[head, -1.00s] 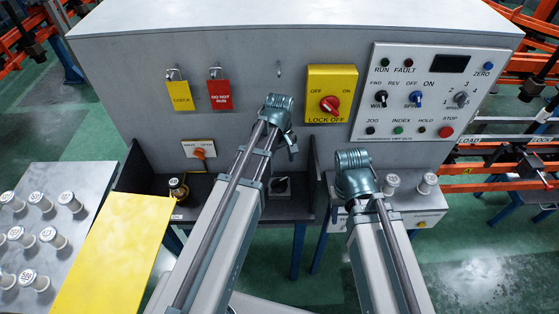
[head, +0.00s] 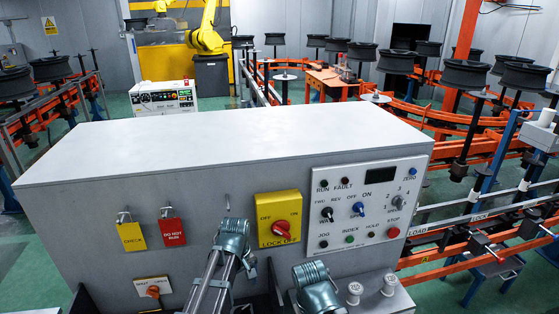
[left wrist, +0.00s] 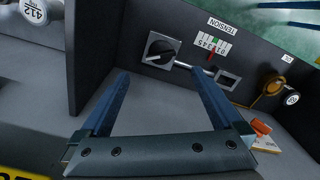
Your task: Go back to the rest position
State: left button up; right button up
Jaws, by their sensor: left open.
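My left gripper (left wrist: 160,73) shows in the left wrist view with its two blue fingers apart and nothing between them. The fingers look apart from the knob, though the depth is hard to judge. In the head view my left arm rises at the bottom middle in front of the grey machine cabinet (head: 110,185). My right arm shows at the bottom, right of it. The fingers of both grippers are out of sight there.
The cabinet carries a yellow lock-off switch (head: 279,220) and a control panel (head: 367,205). Two white-capped parts (head: 354,293) (head: 390,284) stand at the lower right. Orange conveyor rails (head: 440,110) with black wheels lie behind. A dark wall (left wrist: 92,50) stands near the left finger.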

pick_arm(q)
jog(key=s+d+f+m+y+b, duration=0.1)
jog(key=s+d+m, duration=0.8)
jog(key=s+m, duration=0.3)
jog(key=shift+s, duration=0.9)
jog(key=shift+f, duration=0.1)
